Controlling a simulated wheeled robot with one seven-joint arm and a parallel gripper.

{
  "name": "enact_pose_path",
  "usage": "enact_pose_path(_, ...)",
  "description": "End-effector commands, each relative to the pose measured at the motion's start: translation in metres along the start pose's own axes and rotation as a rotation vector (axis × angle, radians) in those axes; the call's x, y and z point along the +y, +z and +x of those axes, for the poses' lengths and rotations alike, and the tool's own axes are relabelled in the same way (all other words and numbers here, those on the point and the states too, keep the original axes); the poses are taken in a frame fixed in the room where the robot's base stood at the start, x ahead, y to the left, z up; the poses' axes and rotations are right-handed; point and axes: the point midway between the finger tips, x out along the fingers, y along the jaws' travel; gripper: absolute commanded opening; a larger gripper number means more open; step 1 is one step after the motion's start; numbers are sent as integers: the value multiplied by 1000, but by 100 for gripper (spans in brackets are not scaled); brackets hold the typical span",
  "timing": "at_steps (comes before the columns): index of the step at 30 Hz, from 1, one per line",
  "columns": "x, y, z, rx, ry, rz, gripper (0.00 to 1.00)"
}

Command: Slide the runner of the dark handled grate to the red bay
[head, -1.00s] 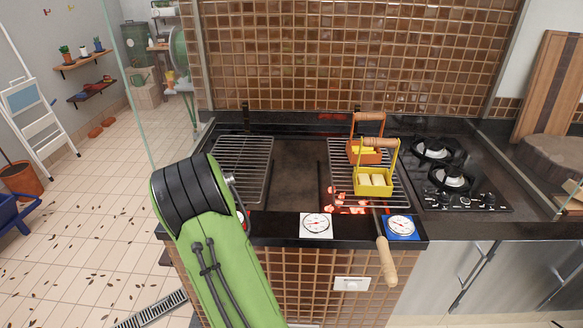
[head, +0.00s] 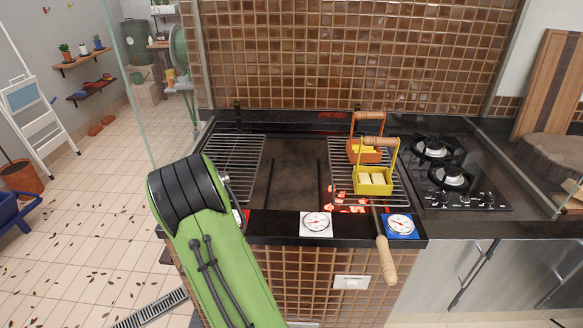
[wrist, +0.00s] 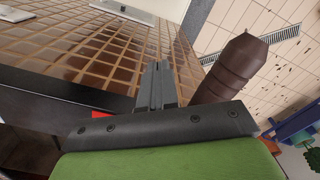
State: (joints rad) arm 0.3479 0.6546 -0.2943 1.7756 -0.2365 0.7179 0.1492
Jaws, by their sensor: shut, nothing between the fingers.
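The left wire grate (head: 236,165) lies empty over the left part of the grill; its front is hidden by my arm in the head view. A dark brown handle (wrist: 232,72) stands close to the right of my gripper (wrist: 155,72) in the wrist view. My gripper is shut and empty, beside the handle rather than around it; I cannot tell if they touch. A sliver of the red bay marker (head: 246,216) shows beside my arm at the front left, and red also shows in the wrist view (wrist: 102,115).
The right grate (head: 340,165), with a light wooden handle (head: 386,260), carries an orange basket (head: 365,155) and a yellow basket (head: 374,184). Glowing coals lie under it. The middle bay is bare.

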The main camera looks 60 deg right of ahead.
Motion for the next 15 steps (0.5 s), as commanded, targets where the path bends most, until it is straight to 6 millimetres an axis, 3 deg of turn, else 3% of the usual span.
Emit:
enact_pose_path(7, 6, 4, -4, 1, 0, 1, 0)
enact_pose_path(15, 6, 4, -36, 0, 0, 0, 0)
